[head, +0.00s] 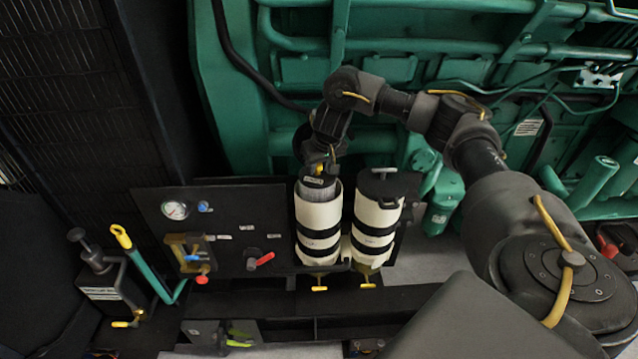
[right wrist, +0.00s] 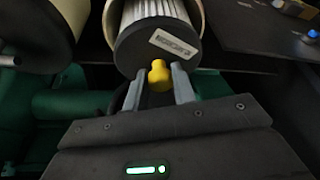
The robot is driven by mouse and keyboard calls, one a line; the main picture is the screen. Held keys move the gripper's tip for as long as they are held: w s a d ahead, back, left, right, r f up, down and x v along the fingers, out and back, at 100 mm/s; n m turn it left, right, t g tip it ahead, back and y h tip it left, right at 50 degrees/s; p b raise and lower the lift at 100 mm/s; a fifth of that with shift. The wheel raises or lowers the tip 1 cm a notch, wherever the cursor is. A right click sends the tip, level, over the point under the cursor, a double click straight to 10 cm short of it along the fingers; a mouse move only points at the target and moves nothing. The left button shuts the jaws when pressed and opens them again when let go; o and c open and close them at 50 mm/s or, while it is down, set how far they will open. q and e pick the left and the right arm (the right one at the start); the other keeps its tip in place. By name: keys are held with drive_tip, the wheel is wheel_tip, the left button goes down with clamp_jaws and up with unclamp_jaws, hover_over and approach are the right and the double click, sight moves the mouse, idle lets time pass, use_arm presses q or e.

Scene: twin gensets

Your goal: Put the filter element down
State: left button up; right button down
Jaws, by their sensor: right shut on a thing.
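The filter element (head: 316,191) has a pale pleated body and a dark end cap with a white label. In the head view its upper end stands out of the open top of the left white canister (head: 318,213); its lower part is hidden inside. My right gripper (head: 324,167) is above it, shut on its yellow knob. In the right wrist view the two fingers (right wrist: 158,84) are on either side of the knob, below the filter element's cap (right wrist: 155,44). My left gripper is not in view.
A second white canister (head: 376,218) with a black lid stands close on the right. The black panel (head: 236,220) on the left carries a gauge (head: 175,209) and a red-handled valve (head: 260,261). Green engine pipework (head: 420,45) fills the space behind.

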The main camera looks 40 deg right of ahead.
sight(320, 177)
wheel_tip(320, 177, down, 3)
drive_tip(key=shift+r, duration=0.1)
drive_tip(key=shift+f+b, duration=0.8)
drive_tip(key=shift+f, duration=1)
drive_tip(key=shift+s+f, duration=0.1)
drive_tip(key=c, duration=1.1)
unclamp_jaws()
drive_tip(key=shift+f, duration=0.15)
drive_tip(key=shift+c, duration=0.2)
